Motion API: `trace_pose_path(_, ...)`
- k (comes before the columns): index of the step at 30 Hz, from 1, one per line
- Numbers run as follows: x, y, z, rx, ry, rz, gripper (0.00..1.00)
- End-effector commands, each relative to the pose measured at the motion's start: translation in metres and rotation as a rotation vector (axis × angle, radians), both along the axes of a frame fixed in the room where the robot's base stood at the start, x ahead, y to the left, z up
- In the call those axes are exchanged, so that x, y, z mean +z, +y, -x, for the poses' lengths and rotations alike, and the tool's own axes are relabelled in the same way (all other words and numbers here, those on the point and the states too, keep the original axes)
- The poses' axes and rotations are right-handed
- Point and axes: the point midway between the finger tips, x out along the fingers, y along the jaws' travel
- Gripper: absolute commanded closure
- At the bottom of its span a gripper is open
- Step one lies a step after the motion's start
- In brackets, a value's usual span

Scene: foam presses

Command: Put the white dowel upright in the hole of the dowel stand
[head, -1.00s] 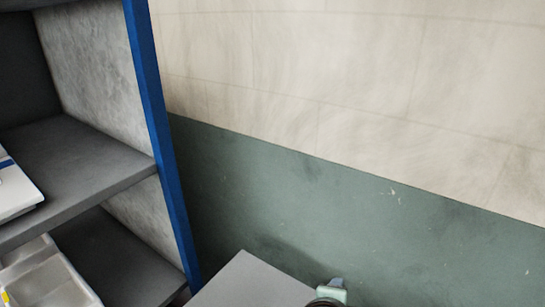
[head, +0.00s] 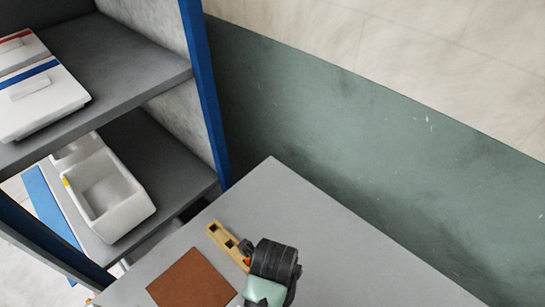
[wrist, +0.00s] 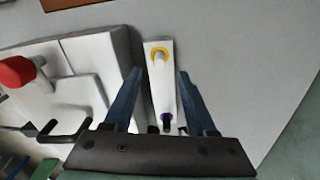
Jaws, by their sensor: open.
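In the wrist view a narrow white block (wrist: 160,86) lies on the grey table, between and beyond my fingers. A short white peg-like piece (wrist: 159,57) shows at its far end inside a yellow ring; I cannot tell whether it is the white dowel. A dark blue-purple ring or hole (wrist: 167,122) is at the near end. My gripper (wrist: 159,73) is open, with nothing seen held between its blue fingers. In the head view a tan block with dark square holes (head: 228,240) lies beside my wrist, which hides its near end; I cannot tell which block is the dowel stand.
A white press-like body (wrist: 75,60) with a red knob (wrist: 16,72) and black handle stands left in the wrist view. A brown square mat (head: 192,280) lies on the table (head: 330,240). A shelf with white bins (head: 108,195) stands left. The table's right side looks clear.

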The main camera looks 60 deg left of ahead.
Motion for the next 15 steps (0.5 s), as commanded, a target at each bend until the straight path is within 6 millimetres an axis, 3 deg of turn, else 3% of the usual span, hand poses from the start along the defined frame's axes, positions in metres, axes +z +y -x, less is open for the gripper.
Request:
trace_pose_path(5, -0.010, 0.000, 0.001, 0.001, 0.001, 0.001, 0.43)
trace_pose_path(15, -0.052, 0.003, 0.003, 0.000, 0.000, 0.000, 0.43)
